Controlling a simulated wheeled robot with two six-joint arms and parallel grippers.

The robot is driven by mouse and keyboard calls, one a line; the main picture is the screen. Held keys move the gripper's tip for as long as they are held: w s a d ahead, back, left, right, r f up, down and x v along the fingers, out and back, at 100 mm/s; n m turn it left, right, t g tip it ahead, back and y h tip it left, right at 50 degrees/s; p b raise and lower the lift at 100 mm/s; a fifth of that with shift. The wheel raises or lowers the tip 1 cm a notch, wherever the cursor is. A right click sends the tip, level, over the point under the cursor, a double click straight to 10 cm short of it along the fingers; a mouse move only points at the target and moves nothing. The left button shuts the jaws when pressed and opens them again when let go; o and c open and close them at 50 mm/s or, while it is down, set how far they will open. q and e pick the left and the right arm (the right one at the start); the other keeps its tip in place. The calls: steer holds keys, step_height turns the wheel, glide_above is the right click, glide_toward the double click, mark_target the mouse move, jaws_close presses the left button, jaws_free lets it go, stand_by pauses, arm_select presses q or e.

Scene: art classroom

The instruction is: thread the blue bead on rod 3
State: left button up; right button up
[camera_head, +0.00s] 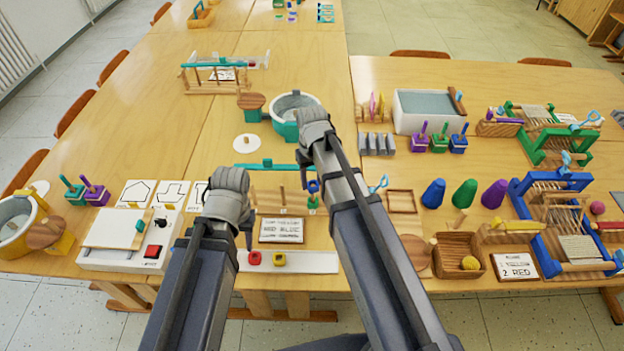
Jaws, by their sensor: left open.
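The wooden rod stand (266,201) is at the near middle of the table, partly hidden by my arms. A blue bead (313,187) shows at my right gripper (308,178), above a green bead (313,202) at the stand's right end. The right fingers look shut on the blue bead; my arm hides part of this, and I cannot tell whether the rod is inside it. My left gripper (247,238) is open and empty at the stand's left end. A red bead (254,258) and a yellow bead (279,259) sit on a white strip (316,262) in front.
A card (282,231) with writing stands between the stand and strip. A white device (128,248) with a red switch is left. A teal-and-white round tub (285,127) is behind the stand. A wooden tray (402,201) and colored cones (465,194) are right.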

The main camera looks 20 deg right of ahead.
steer(key=o, duration=0.5)
steer(key=shift+r, duration=0.1)
step_height(320, 180, up, 8)
steer(key=p, duration=0.8)
steer(key=shift+f, duration=0.2)
steer(key=s+a+n, duration=0.1)
steer(key=s+a, duration=0.4)
steer(key=s, duration=0.2)
steer(key=s+a+n+h, duration=0.1)
steer(key=s+a, duration=0.4)
steer(key=s, duration=0.3)
steer(key=shift+a+n, duration=0.2)
steer(key=shift+n, duration=0.1)
